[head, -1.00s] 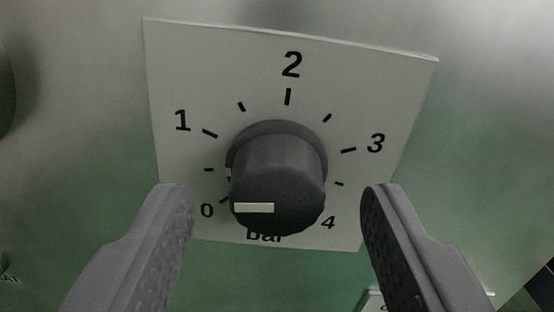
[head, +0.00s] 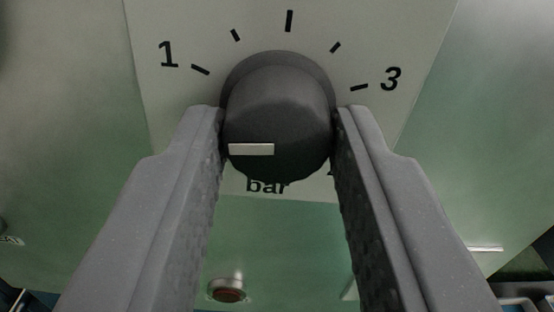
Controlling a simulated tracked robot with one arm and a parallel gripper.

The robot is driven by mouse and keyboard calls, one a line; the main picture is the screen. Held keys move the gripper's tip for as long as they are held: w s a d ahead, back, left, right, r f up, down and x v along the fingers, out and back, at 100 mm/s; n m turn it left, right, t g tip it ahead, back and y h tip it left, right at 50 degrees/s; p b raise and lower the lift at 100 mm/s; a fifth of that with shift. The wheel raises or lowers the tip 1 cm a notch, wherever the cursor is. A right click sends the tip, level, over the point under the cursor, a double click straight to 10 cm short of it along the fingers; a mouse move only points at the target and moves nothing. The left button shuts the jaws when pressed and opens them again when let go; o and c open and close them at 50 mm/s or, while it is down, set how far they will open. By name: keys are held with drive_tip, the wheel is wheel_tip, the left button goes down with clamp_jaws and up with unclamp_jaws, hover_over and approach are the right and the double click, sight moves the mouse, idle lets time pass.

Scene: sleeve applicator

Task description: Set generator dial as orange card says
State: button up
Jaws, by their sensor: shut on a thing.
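The dial (head: 278,110) is a dark grey round knob on a pale scale plate (head: 410,25) in the head view. Its white pointer mark (head: 251,149) lies level and points left, toward the lower left of the scale. The numbers 1 and 3 and the word "bar" show on the plate; the 2 is out of frame, the 0 is hidden behind my left finger and the 4 is mostly hidden by my right finger. My gripper (head: 279,125) is shut on the dial, one finger on each side. No orange card is in view.
Below the plate is a green panel with a small red button or lamp (head: 227,290) in a metal ring. Metal parts show at the lower right edge (head: 520,300). The panel around the plate is mostly bare.

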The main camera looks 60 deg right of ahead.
drive_tip(key=shift+w, duration=0.1)
drive_tip(key=m+b, duration=0.4)
drive_tip(key=shift+d+f+m, duration=0.1)
drive_tip(key=shift+m, duration=0.3)
drive_tip(key=m+b, duration=0.4)
drive_tip(key=shift+m+b, duration=0.3)
drive_tip(key=m+b, duration=0.5)
drive_tip(key=m, duration=0.1)
drive_tip(key=shift+d+f+b, duration=0.1)
drive_tip(key=shift+f+b, duration=0.05)
drive_tip(key=shift+b, duration=0.15)
drive_tip(key=shift+m+b, duration=1.4)
drive_tip(key=shift+m, duration=0.5)
drive_tip(key=o, duration=1)
drive_tip(key=shift+d, duration=0.1)
drive_tip(key=shift+r, duration=0.2)
